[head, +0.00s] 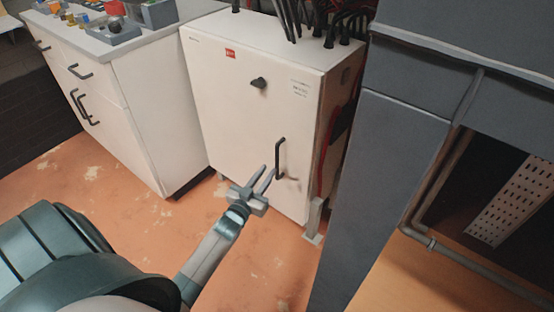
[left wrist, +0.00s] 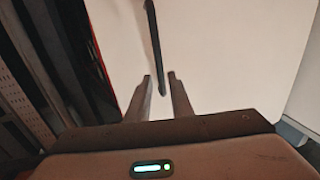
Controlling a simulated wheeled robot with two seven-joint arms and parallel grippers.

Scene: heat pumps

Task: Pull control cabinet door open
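The control cabinet (head: 235,110) is a white box with a closed door, a small red label, a black knob (head: 259,83) and a black vertical bar handle (head: 278,158). My left gripper (head: 264,176) is open in front of the door, close to the handle's lower end. In the left wrist view the handle (left wrist: 153,45) runs down from the top, its lower end by the gap between the open fingers (left wrist: 159,78). I cannot tell whether a finger touches it. My right gripper is not in view.
A white drawer unit (head: 150,100) with black handles and trays of parts on top (head: 120,30) stands left of the cabinet. A large grey frame (head: 390,160) with pipes stands close on the right. Black cables rise from the cabinet top. The orange floor in front is clear.

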